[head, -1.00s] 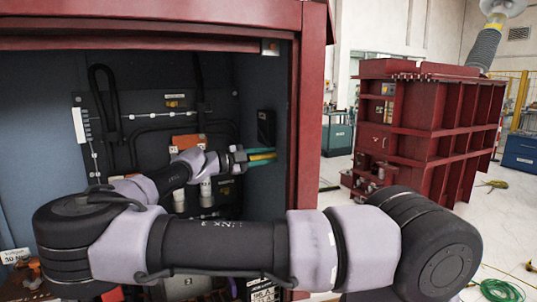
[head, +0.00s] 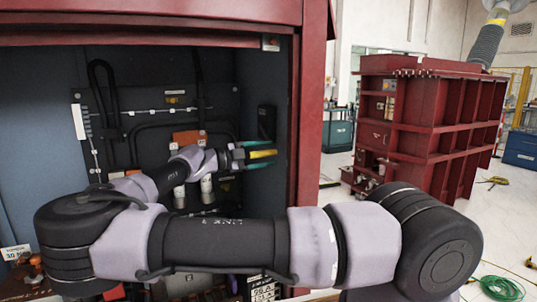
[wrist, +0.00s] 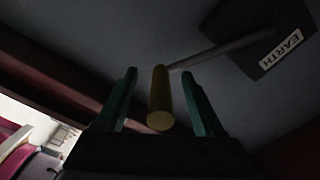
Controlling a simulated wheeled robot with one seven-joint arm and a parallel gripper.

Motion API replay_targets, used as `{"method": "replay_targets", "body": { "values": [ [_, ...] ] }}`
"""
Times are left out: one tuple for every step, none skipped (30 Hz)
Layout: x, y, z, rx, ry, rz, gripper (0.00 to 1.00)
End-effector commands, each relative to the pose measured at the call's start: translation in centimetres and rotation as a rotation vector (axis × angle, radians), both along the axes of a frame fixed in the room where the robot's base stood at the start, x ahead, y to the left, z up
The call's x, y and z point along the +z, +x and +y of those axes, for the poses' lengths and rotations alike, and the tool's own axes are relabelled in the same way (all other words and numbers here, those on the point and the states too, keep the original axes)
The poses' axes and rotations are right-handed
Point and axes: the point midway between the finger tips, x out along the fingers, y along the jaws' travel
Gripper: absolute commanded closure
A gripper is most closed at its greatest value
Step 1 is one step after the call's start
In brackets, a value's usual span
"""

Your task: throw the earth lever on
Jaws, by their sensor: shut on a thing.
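The earth lever has a yellow grip (wrist: 160,98) on a thin grey rod (wrist: 215,53). The rod runs to a dark box with a white EARTH label (wrist: 281,49). In the head view the yellow grip (head: 263,153) sticks out by the cabinet's right inner wall, below a black box (head: 266,123). My gripper (head: 265,155) is at the grip, with one green finger above and one below. In the wrist view my gripper (wrist: 159,74) has a finger on each side of the grip and is shut on it. The finger contact is hard to see.
The red cabinet frame (head: 309,120) stands close to the right of my gripper. The back panel (head: 150,140) carries cables and fittings. My arm crosses the cabinet front. A red ribbed tank (head: 430,130) stands on the open floor at right.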

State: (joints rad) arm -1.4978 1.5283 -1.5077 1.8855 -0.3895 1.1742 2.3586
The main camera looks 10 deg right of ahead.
Motion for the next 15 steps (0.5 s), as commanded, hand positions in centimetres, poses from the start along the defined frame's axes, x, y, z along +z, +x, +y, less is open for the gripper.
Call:
{"method": "replay_targets", "body": {
  "values": [
    [-0.4, 0.2, 1.4, 0.02, 0.002, 0.009, 0.43],
    [-0.4, 0.0, 1.9, 0.02, 0.001, 0.008, 0.43],
    [-0.3, -0.2, 2.7, 0.02, 0.002, 0.006, 0.43],
    [-0.3, -0.3, 3.2, 0.017, 0.001, 0.005, 0.43],
    [-0.2, -0.5, 3.8, 0.017, 0.0, 0.005, 0.43],
    [-0.2, -0.7, 4.7, 0.016, 0.0, 0.003, 0.43],
    [-0.2, -0.9, 5.2, 0.013, 0.001, 0.002, 0.43],
    [-0.1, -1.0, 5.8, 0.013, 0.001, 0.002, 0.43],
    [-0.1, -1.2, 6.6, 0.013, 0.0, 0.001, 0.43],
    [-0.1, -1.3, 7.0, 0.01, 0.001, -0.001, 0.43],
    [0.0, -1.4, 7.5, 0.01, 0.001, 0.0, 0.43],
    [0.0, -1.6, 8.1, 0.008, 0.002, -0.001, 0.43],
    [0.0, -1.7, 8.4, 0.007, 0.001, -0.002, 0.43],
    [0.1, -1.8, 8.8, 0.006, 0.001, -0.003, 0.43],
    [0.1, -1.9, 9.2, 0.006, 0.0, -0.002, 0.43]
  ]
}}
